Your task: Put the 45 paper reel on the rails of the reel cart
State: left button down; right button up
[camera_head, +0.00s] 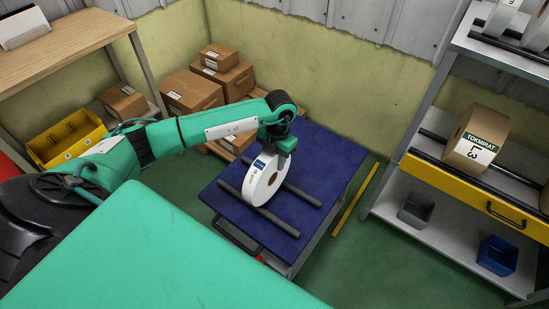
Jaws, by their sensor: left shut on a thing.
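A white paper reel (262,185) with a dark blue label on its rim is upright over the reel cart. Its printing is too small to read as 45. The reel cart (320,150) has a dark blue top with two dark rails (297,192). The reel's lower part is at the rails, but I cannot tell whether it rests on them or is held just above. My left gripper (276,151) is shut on the top of the reel, and the fingertips are partly hidden. My right gripper is not in view.
A rack at the right holds a brown reel (474,138) marked L3 on rails, with a grey bin (416,210) and a blue bin (497,255) below. Cardboard boxes (192,92) stand behind the cart. A yellow bin (66,137) is at the left.

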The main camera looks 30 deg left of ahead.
pick_arm(q)
jog(key=shift+f+b, duration=0.45)
jog(key=shift+f, duration=0.25)
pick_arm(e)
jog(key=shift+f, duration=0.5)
pick_arm(q)
jog(key=c, duration=0.8)
grip_release()
jog(key=shift+c, duration=0.2)
jog(key=shift+f, duration=0.1)
jog(key=r, duration=0.4)
jog(key=w+r, duration=0.1)
jog(key=r, duration=0.9)
jog(key=shift+w, duration=0.35)
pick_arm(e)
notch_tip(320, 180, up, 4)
pick_arm(q)
jog(key=shift+f, duration=0.1)
